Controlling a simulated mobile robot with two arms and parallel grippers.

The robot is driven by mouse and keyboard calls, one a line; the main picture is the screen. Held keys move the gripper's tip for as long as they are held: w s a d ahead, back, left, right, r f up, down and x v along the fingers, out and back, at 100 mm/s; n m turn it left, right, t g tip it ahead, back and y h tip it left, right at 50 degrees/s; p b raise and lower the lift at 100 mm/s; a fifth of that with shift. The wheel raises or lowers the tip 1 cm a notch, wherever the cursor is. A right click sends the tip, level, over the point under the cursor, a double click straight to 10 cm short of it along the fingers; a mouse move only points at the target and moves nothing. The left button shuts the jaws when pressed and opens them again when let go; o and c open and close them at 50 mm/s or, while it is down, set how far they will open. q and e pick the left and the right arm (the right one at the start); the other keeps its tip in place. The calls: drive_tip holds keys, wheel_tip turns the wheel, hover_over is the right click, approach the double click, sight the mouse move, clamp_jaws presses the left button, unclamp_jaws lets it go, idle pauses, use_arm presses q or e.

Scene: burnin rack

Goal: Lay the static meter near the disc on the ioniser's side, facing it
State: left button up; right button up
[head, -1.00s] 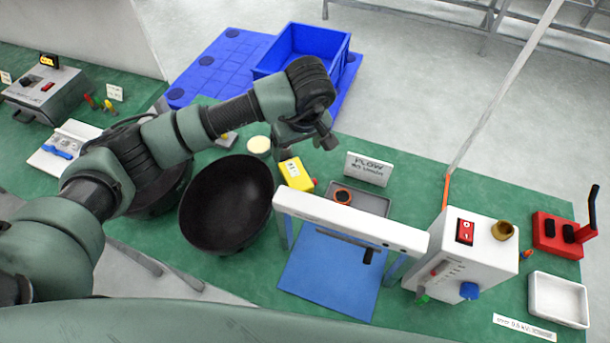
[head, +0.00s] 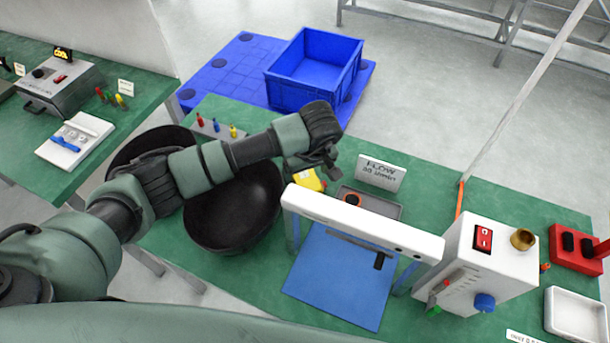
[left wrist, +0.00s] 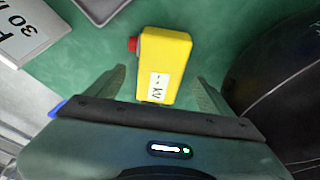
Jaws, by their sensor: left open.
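The static meter is a yellow box (head: 309,180) with a red end and a white kV label. In the left wrist view the meter (left wrist: 165,62) lies between the open fingers of my left gripper (left wrist: 160,82), with a gap on both sides. In the head view my left gripper (head: 326,168) hangs over the meter and covers part of it. A white bar (head: 360,222), probably the ioniser, stands on posts over a blue mat (head: 340,280). A dark and orange round piece (head: 353,199) sits in a grey tray behind the bar; I cannot tell whether it is the disc.
A black bowl (head: 235,215) stands left of the bar. A white sign (head: 380,173) stands behind the tray. A white box with a red switch (head: 490,262) stands right of the bar. A blue crate (head: 313,75) is beyond the table.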

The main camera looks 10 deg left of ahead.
use_arm(q)
drive_tip(key=shift+x, duration=0.95)
drive_tip(key=shift+c, duration=0.3)
drive_tip(key=shift+r, duration=0.1)
drive_tip(key=c, duration=1.7)
